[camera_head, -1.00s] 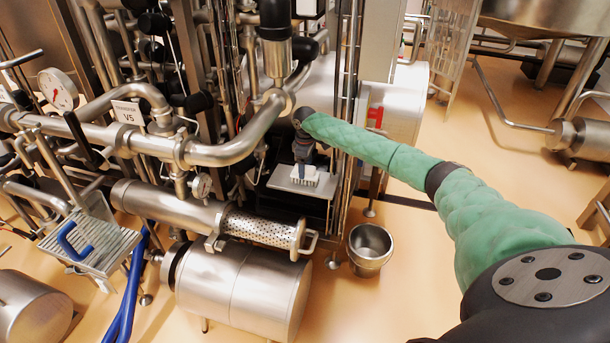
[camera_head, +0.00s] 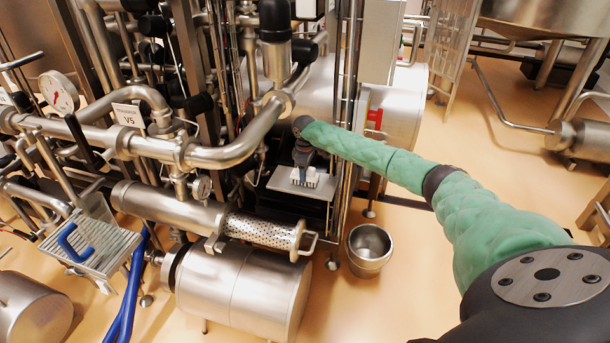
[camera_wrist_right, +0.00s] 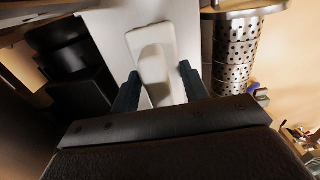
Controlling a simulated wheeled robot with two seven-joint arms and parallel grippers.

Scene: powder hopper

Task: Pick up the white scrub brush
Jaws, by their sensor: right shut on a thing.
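The white scrub brush (camera_head: 305,178) is on a small grey metal shelf (camera_head: 283,181) in the middle of the head view. In the right wrist view the brush (camera_wrist_right: 153,56) is a pale block with a raised grip, lying between my two dark fingers. My right gripper (camera_head: 303,165) points down over the brush from above. In the wrist view its fingers (camera_wrist_right: 158,92) are on both sides of the brush and shut on it. Whether the brush touches the shelf is hard to tell. My left gripper is not in view.
Vertical posts (camera_head: 345,120) stand right beside the shelf. A perforated metal cylinder (camera_head: 262,231) lies in front, and it also shows in the wrist view (camera_wrist_right: 236,50). A steel bucket (camera_head: 369,248) stands on the floor to the right. Open floor lies further right.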

